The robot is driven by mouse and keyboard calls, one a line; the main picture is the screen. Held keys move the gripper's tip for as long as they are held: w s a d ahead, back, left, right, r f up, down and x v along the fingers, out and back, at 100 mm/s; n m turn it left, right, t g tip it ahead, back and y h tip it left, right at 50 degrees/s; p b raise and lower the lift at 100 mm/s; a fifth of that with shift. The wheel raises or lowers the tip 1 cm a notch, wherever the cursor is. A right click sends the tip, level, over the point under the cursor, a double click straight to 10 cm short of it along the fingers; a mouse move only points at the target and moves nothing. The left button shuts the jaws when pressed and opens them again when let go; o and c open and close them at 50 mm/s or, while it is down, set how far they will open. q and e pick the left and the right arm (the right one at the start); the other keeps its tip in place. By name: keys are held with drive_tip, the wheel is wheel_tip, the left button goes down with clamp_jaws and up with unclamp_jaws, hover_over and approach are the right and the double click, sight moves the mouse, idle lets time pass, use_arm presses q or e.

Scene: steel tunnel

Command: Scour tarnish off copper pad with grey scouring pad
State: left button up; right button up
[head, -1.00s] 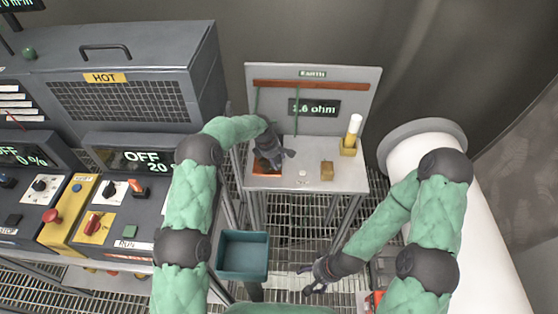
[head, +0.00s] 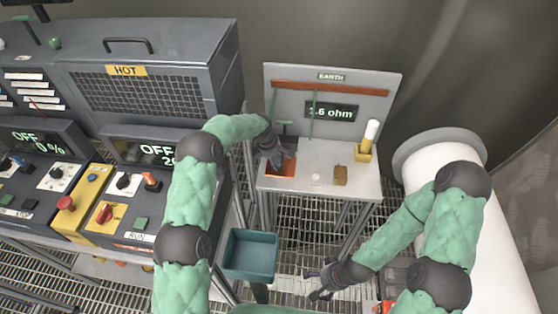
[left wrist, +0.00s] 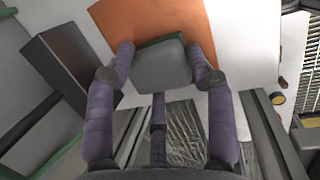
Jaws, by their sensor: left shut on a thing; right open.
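The orange copper pad (head: 286,168) lies at the left of the grey bench top. It also fills the upper middle of the left wrist view (left wrist: 185,18). My left gripper (head: 274,158) is over the pad's left part. In the left wrist view its fingers (left wrist: 162,62) are shut on the grey scouring pad (left wrist: 162,68), which has a green edge. The scouring pad overlaps the copper; I cannot tell whether it touches. The head view hides the scouring pad behind the gripper. My right gripper (head: 320,284) is open and empty, low in front of the bench.
A brass block (head: 341,176), a small white disc (head: 316,180) and a yellow holder (head: 363,153) with a white cylinder (head: 372,130) stand on the bench. Behind is the EARTH panel (head: 375,82) with an ohm readout. A teal bin (head: 251,254) is in front; control cabinets stand left.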

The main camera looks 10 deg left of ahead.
sight(285, 163)
use_arm(q)
drive_tip(key=shift+s+a+f, duration=0.1)
drive_tip(key=shift+a, duration=1.65)
drive_tip(key=shift+w+f+b, duration=0.1)
drive_tip(key=shift+w+b, duration=0.75)
drive_tip(key=shift+d, duration=0.6)
drive_tip(key=shift+s+d+f+b, duration=0.1)
drive_tip(key=shift+d+b, duration=0.1)
drive_tip(key=shift+d, duration=1.15)
drive_tip(key=shift+s+d+f+b, duration=0.1)
drive_tip(key=shift+d+b, duration=0.05)
drive_tip(key=shift+d, duration=1.15)
drive_tip(key=shift+w+d+r, duration=0.1)
drive_tip(key=shift+d+r, duration=0.05)
drive_tip(key=shift+d, duration=0.95)
drive_tip(key=shift+w+d+r, duration=0.1)
drive_tip(key=shift+d+r, duration=0.05)
drive_tip(key=shift+d, duration=0.9)
drive_tip(key=shift+r, duration=0.1)
wheel_tip(285, 163, up, 6)
drive_tip(key=p, duration=0.2)
drive_tip(key=shift+w+a+r, duration=0.1)
